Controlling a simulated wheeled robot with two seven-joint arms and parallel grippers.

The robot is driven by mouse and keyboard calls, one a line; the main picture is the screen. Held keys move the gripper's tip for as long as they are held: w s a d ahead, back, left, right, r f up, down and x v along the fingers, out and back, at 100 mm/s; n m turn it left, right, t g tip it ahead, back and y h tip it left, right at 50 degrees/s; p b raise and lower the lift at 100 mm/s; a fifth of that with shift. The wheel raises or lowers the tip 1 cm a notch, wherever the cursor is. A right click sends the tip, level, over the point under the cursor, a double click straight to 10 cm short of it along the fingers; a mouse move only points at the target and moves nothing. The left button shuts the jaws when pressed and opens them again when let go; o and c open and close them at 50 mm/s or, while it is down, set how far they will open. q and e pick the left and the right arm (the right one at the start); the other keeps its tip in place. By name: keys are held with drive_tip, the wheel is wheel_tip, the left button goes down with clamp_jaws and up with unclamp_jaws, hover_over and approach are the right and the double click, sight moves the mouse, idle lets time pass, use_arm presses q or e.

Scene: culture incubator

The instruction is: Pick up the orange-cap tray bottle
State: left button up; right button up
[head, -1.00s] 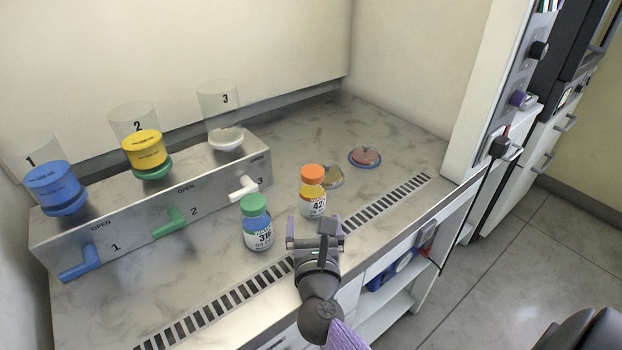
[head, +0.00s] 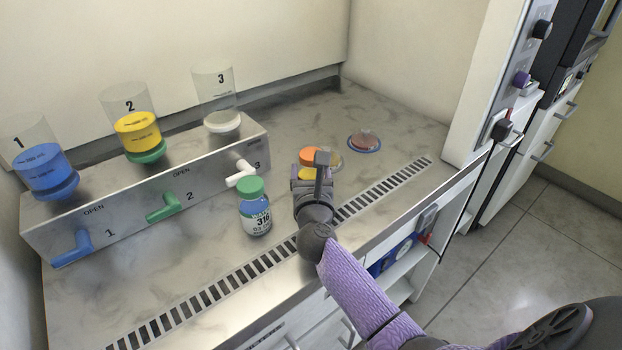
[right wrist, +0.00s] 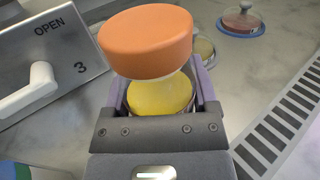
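The orange-cap bottle (head: 310,157) stands on the bench, mostly hidden behind my right gripper in the head view. In the right wrist view its orange cap (right wrist: 146,42) and yellow body (right wrist: 160,94) are large and close. My right gripper (head: 312,172) is at the bottle, with one finger on each side of the yellow body just below the cap. In the right wrist view the fingers (right wrist: 161,88) look open around it, with narrow gaps; contact is hard to tell. My left gripper is not in view.
A green-cap bottle (head: 255,208) stands close to the left of my right gripper. A dish with reddish content (head: 364,141) lies behind to the right. A dispenser block (head: 130,195) with several levers stands at the left. A slotted drain (head: 235,288) runs along the front.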

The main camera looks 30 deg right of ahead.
sight(311, 148)
drive_tip(key=c, duration=0.3)
wheel_tip(311, 148, up, 7)
drive_tip(key=p, duration=0.5)
drive_tip(key=shift+f, duration=0.1)
drive_tip(key=shift+c, duration=0.2)
wheel_tip(311, 148, up, 3)
drive_tip(key=shift+r+p, duration=0.2)
drive_tip(key=shift+p, duration=0.95)
drive_tip(key=shift+s+a, duration=0.1)
drive_tip(key=s+a+n+t+y, duration=0.2)
drive_tip(key=s+a+n+y, duration=0.55)
drive_tip(key=s+a, duration=0.75)
use_arm(q)
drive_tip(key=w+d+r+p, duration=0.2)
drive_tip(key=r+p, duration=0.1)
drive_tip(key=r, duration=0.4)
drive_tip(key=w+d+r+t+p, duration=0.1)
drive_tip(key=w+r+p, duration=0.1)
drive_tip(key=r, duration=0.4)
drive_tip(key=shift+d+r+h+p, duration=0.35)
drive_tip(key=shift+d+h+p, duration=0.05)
drive_tip(key=shift+p, duration=0.45)
use_arm(e)
wheel_tip(311, 148, up, 7)
drive_tip(key=m+y, duration=0.1)
drive_tip(key=shift+s, duration=0.35)
